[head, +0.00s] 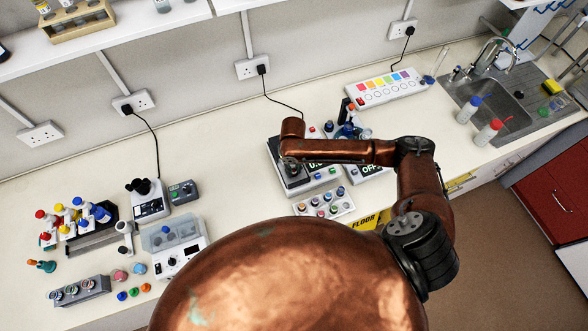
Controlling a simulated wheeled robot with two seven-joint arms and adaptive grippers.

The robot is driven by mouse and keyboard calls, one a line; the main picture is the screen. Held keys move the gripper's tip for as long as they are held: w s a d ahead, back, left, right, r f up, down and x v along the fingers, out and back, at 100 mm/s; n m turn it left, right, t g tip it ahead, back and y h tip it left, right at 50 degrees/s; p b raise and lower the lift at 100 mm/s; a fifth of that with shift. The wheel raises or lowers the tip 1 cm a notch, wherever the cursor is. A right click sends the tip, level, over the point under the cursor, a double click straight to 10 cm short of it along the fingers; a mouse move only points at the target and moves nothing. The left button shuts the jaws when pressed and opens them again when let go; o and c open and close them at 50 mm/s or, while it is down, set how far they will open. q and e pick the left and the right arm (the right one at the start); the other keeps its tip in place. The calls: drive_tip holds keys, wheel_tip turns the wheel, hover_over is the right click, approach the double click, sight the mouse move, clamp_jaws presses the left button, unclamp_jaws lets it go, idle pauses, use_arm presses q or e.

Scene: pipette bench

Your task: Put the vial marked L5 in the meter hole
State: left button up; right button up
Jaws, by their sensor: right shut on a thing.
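My right gripper (291,165) is at the end of the copper arm, over the left part of the meter devices in the middle of the bench. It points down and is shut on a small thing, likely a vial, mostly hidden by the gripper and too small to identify. A meter with a lit display (319,168) stands just right of the gripper; its hole cannot be made out. A rack of several vials with coloured caps (323,204) sits in front of the meter. No L5 mark is readable. My left gripper is not in view.
A second display reading OFF (371,169) is partly behind my forearm. Blue-capped items (347,131) stand behind it. A colour-button strip (385,88) lies near the wall, a sink (490,100) at right. Bench left of the meter is clear up to a white instrument (175,245).

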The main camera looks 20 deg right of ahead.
drive_tip(key=shift+s+f, duration=0.2)
drive_tip(key=shift+f, duration=0.05)
drive_tip(key=o, duration=0.9)
drive_tip(key=shift+f, duration=0.15)
drive_tip(key=shift+c, duration=0.2)
drive_tip(key=shift+o, duration=0.3)
drive_tip(key=shift+f, duration=0.1)
drive_tip(key=shift+w+r, duration=0.1)
drive_tip(key=shift+r, duration=0.15)
wheel_tip(320, 180, up, 13)
drive_tip(key=b, duration=0.2)
drive_tip(key=shift+w, duration=0.15)
